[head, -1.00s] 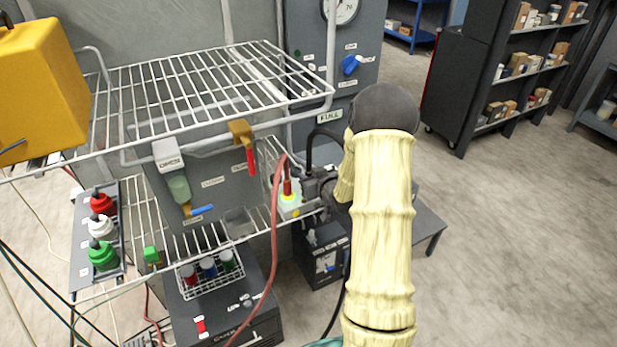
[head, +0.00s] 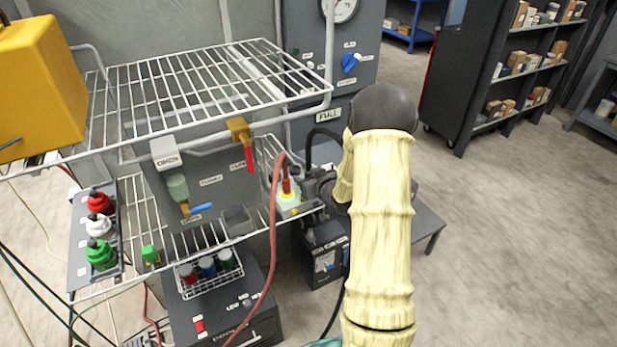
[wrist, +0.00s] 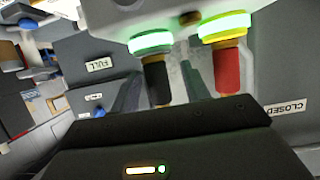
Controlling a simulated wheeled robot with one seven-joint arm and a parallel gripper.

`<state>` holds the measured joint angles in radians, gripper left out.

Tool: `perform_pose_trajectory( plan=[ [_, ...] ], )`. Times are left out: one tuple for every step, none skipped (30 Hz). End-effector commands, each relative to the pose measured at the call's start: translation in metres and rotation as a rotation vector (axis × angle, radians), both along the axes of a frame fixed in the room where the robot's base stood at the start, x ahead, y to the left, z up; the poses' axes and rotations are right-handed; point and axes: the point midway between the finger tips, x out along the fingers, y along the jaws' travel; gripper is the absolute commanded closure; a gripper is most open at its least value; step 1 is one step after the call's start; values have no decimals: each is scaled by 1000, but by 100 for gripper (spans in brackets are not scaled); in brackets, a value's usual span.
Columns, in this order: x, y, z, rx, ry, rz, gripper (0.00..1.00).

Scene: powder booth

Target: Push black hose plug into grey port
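In the wrist view, the black plug (wrist: 158,82) stands at a port with a glowing green ring (wrist: 151,42) on a white block (wrist: 150,14). Its end meets the ring; how deep it sits is hidden. The fingers of my gripper (wrist: 163,70) stand on either side of the black plug, with a gap visible on its right, so the gripper looks open around it. A red plug (wrist: 228,72) stands at the neighbouring port with a yellow-green ring (wrist: 224,26). In the head view, the black hose (head: 318,135) loops up behind my arm.
A red hose (head: 272,240) hangs from the red plug (head: 287,187) close to my gripper. A wire shelf (head: 220,85) stands to the left, above a grey panel (head: 215,165) with valves. A yellow box (head: 40,85) is at far left. The floor to the right is open.

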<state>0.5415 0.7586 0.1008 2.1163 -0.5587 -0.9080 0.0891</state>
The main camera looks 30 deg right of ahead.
Motion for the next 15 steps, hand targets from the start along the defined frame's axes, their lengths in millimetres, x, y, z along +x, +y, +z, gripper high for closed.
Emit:
perform_pose_trajectory(
  plan=[
    [0, 0, 0, 0, -1, 0, 54],
    [0, 0, 1, 0, -1, 0, 54],
    [0, 0, 1, 0, -2, 0, 54],
    [0, 0, 1, 0, -2, -1, 54],
    [0, -1, 1, 0, -2, -1, 54],
    [0, -1, 1, 0, -2, -1, 54],
    [0, -1, 1, 0, -2, -1, 54],
    [-1, -1, 1, -1, -2, -2, 54],
    [-2, -1, 2, -1, -2, -2, 54],
    [-4, -2, 2, -1, -2, -2, 54],
    [-6, -2, 3, -1, -3, -2, 54],
    [-9, -2, 5, -1, -4, -3, 54],
    [-12, -2, 6, -1, -4, -3, 54],
    [-16, -3, 7, -1, -3, -4, 54],
    [-21, -3, 9, -1, -3, -5, 54]
  ],
)
